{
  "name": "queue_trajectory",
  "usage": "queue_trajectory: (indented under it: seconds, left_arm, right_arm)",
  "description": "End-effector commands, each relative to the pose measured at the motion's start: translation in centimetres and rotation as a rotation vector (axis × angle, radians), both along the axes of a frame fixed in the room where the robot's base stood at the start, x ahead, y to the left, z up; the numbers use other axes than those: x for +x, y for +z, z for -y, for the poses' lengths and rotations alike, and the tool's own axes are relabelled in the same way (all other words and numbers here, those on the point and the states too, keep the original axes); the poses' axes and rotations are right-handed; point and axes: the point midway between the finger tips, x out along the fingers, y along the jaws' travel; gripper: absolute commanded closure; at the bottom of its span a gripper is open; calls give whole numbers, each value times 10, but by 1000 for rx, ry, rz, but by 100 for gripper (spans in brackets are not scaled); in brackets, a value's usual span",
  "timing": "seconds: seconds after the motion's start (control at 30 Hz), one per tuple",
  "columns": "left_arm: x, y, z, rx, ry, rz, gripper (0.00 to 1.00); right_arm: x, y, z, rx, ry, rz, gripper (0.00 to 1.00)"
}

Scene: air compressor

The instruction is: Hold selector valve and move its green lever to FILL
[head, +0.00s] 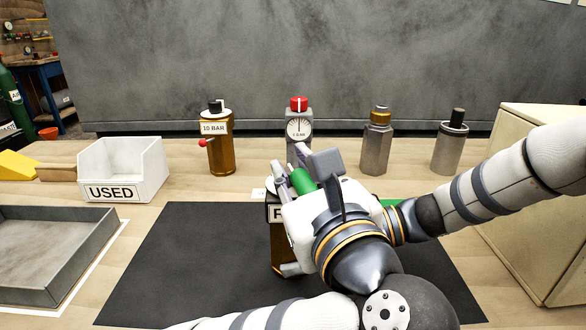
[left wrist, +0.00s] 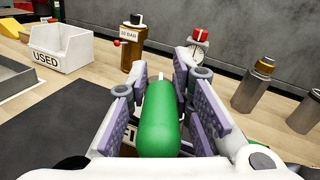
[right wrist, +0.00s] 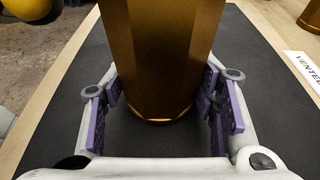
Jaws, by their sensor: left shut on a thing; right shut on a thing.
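The selector valve has a brass body (head: 279,248) and stands on the dark mat, largely hidden behind my left gripper and arm. In the head view the right gripper is mostly hidden.
The dark mat (head: 180,265) has bare room at left. A grey tray (head: 55,285) and a white USED bin (head: 145,170) stand at left. Behind are a 10 BAR brass cylinder (head: 221,155), a gauge unit (head: 299,128) and two metal cylinders (head: 375,150). A wooden box (head: 540,240) is at right.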

Motion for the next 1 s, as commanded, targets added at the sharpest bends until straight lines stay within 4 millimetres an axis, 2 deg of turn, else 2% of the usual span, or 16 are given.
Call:
queue_trajectory:
  seconds: [0.4,1.0]
  left_arm:
    - [3,-3,2,3,233,-8,100]
    - [3,-4,3,6,288,-10,100]
  right_arm:
    - [0,2,0,5,2,0,69]
    - [0,3,0,9,2,2,69]
